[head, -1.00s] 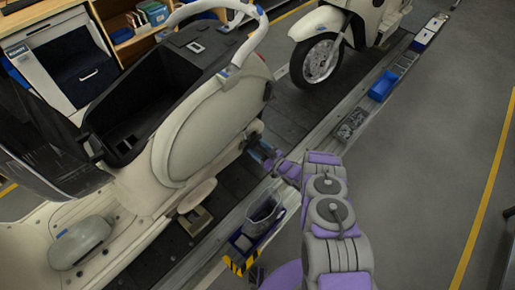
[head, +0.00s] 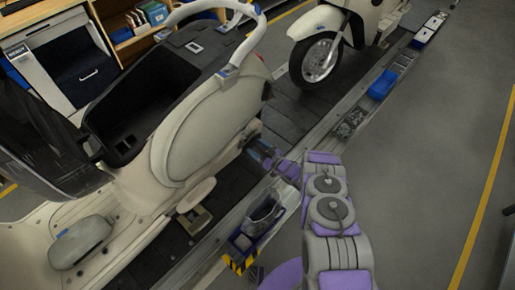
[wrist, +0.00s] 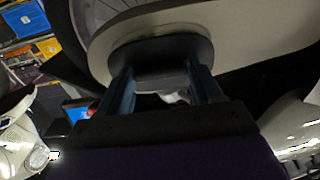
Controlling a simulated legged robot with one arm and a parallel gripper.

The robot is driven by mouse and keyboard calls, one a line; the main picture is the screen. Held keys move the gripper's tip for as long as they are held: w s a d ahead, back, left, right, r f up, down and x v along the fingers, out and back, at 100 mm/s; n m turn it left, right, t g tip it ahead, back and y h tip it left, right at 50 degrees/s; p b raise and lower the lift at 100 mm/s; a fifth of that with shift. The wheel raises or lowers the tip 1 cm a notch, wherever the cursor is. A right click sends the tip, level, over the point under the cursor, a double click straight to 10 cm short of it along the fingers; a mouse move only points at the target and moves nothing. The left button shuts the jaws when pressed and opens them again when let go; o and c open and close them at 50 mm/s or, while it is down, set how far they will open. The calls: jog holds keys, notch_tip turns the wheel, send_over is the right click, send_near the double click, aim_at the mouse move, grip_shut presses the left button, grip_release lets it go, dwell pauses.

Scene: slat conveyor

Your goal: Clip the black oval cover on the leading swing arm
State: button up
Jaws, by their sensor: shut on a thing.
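The black oval cover (wrist: 150,52) fills the upper middle of the wrist view. My gripper (wrist: 162,80) has its two blue fingers on either side of the cover's dark middle part and is shut on it. The cover lies in front of a pale rounded scooter part, touching or very close; I cannot tell whether it is seated. In the head view my gripper (head: 258,152) reaches in low beside the rear of the nearer cream scooter (head: 205,130). The swing arm is mostly hidden there, and the cover cannot be made out.
A clear bin (head: 265,214) stands on the conveyor-side ledge near my arm, by a yellow-black striped edge. A blue tray (head: 382,85) lies farther along the ledge. A second scooter (head: 335,22) stands behind on the dark slats. The grey floor at right is clear.

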jog(key=shift+a, duration=0.15)
jog(key=shift+w+a+f, duration=0.1)
jog(key=shift+w+a, duration=0.15)
jog(key=shift+a, duration=0.15)
jog(key=shift+b+x, duration=0.65)
jog(key=shift+x, duration=0.25)
dwell(0.4)
jog(key=o, duration=1.2)
jog(key=p+v, duration=0.3)
jog(key=v, duration=1.4)
jog(key=shift+d+p, duration=0.2)
jog(key=shift+p, duration=0.1)
